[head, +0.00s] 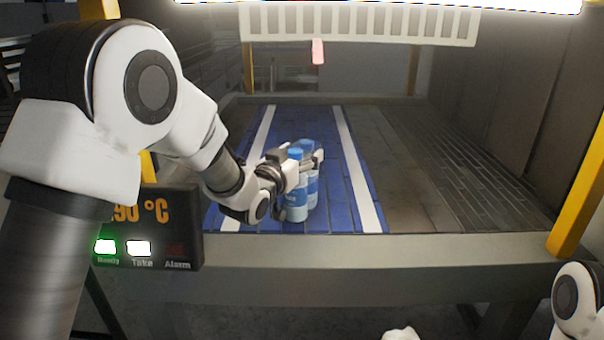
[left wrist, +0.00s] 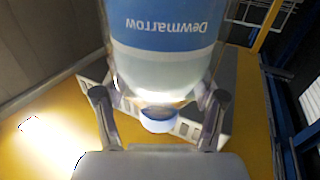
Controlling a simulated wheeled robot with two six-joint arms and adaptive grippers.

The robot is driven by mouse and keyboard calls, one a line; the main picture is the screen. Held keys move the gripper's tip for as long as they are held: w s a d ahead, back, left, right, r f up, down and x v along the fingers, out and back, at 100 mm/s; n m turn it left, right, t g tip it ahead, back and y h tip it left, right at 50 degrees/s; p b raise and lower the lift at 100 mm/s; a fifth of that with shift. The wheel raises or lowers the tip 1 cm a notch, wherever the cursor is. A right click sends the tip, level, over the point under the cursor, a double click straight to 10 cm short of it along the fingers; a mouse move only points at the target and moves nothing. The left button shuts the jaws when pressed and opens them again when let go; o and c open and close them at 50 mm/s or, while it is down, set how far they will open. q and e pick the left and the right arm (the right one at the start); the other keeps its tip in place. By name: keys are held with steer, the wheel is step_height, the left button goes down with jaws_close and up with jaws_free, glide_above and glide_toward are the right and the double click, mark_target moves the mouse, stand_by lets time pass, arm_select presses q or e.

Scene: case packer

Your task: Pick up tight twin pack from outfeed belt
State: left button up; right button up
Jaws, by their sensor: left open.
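The twin pack (head: 297,205) is two clear bottles with blue caps and blue labels, standing upright side by side on the blue outfeed belt (head: 340,195). My left gripper (head: 305,163) is at its upper part, with fingers reaching to either side of the bottles. In the left wrist view, a bottle (left wrist: 160,65) labelled "Dewmarrow" appears upside down between the two open fingers (left wrist: 160,98). A gap shows beside each finger near the neck, though exact contact cannot be told. The arm partly hides the pack's left side.
White stripes run along the belt, with a grey slatted surface (head: 410,180) to its right. A display panel (head: 150,228) reads about 90 °C, with green "Ready" and white "Take" lamps lit. A white slatted guard (head: 360,24) hangs above; yellow posts flank the machine.

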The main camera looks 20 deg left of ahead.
arm_select(q)
steer(key=shift+w, duration=0.5)
steer(key=shift+s, duration=0.3)
steer(key=shift+s+r, duration=0.15)
steer(key=c, duration=0.5)
jaws_close()
